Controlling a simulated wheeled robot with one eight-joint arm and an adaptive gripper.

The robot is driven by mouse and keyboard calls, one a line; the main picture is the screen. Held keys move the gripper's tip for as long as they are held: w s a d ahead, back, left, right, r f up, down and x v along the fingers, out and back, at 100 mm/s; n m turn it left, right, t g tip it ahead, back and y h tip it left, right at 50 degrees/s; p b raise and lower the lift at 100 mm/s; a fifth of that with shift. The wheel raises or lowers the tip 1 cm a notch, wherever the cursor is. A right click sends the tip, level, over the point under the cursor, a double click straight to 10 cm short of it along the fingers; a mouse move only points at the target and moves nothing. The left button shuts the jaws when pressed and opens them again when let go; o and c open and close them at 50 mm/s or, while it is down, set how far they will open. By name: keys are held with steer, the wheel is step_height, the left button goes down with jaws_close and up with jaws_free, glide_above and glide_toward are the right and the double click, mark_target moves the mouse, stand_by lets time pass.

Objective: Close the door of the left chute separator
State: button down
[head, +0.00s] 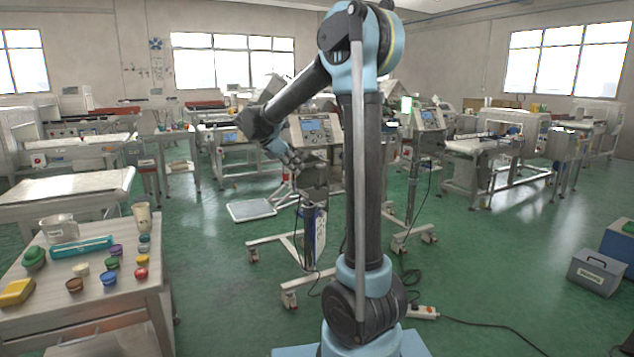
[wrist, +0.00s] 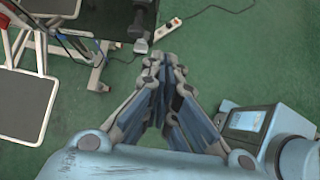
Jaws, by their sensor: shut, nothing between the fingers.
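The left chute separator (head: 312,128) stands near the middle of the head view, partly behind my arm, with a grey control panel and a wheeled stand. Its door cannot be clearly made out behind my arm and gripper. A similar right chute separator (head: 428,118) stands to the right of my arm's column. My gripper (head: 297,162) is in front of the left separator's lower body in the head view; I cannot tell if they touch. In the wrist view my gripper (wrist: 165,62) points at the green floor, with its fingers together and empty.
A table (head: 75,305) with cups and small pots is at the left. A scale platform (head: 250,210) lies on the floor behind the left stand. A power strip (head: 424,312) and cables lie by my base. A grey box (head: 597,272) is at the right, with open floor before it.

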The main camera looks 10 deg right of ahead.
steer(key=w+a, duration=0.1)
glide_toward(326, 186)
step_height(326, 186, down, 3)
steer(key=d, duration=0.1)
steer(key=shift+w+d+n, duration=0.35)
steer(key=shift+d+n, duration=0.05)
steer(key=shift+d, duration=0.45)
